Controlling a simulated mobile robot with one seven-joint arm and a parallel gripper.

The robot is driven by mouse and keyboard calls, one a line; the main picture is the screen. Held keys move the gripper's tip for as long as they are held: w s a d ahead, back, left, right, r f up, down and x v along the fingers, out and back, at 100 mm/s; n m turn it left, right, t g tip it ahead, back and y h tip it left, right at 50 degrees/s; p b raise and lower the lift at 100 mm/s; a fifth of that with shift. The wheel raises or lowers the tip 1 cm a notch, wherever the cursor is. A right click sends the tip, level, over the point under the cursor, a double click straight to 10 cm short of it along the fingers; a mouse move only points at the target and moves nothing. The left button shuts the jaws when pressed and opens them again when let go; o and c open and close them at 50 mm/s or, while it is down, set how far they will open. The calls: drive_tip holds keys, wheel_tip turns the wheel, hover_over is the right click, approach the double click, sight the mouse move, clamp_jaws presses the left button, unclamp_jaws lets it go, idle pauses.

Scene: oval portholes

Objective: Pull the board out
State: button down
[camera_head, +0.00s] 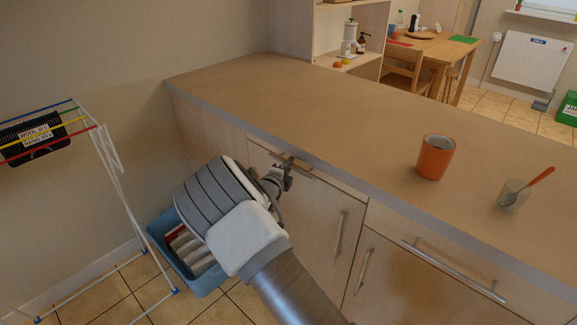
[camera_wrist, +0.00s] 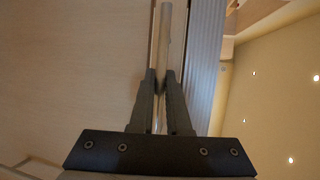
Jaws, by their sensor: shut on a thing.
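The board's light wood front (camera_head: 262,146) is under the counter edge at the left end of the cabinet. It looks about flush with the cabinet, though my arm hides part of it. A metal bar handle (camera_wrist: 165,35) runs up between my fingers in the wrist view. My gripper (camera_wrist: 160,77) is shut on this handle, one finger on each side. In the head view my gripper (camera_head: 286,169) is at the front, just below the counter edge, and the handle is mostly hidden there.
The counter (camera_head: 330,125) holds an orange cup (camera_head: 435,157) and a glass with a spoon (camera_head: 514,194). Doors with bar handles (camera_head: 340,235) are below. A blue crate (camera_head: 205,281) stands on the floor behind my arm. A drying rack (camera_head: 105,150) is at left.

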drive_tip(key=s+a+b, duration=0.2)
drive_tip(key=s+a, duration=1)
drive_tip(key=s, duration=0.3)
drive_tip(key=shift+s+b, duration=0.2)
drive_tip(key=shift+b, duration=0.1)
drive_tip(key=c, duration=1.2)
unclamp_jaws()
drive_tip(key=shift+o, duration=0.2)
drive_tip(key=p+v, duration=0.2)
drive_tip(key=v, duration=1.5)
drive_tip(key=shift+s, duration=0.2)
drive_tip(key=shift+r, duration=0.1)
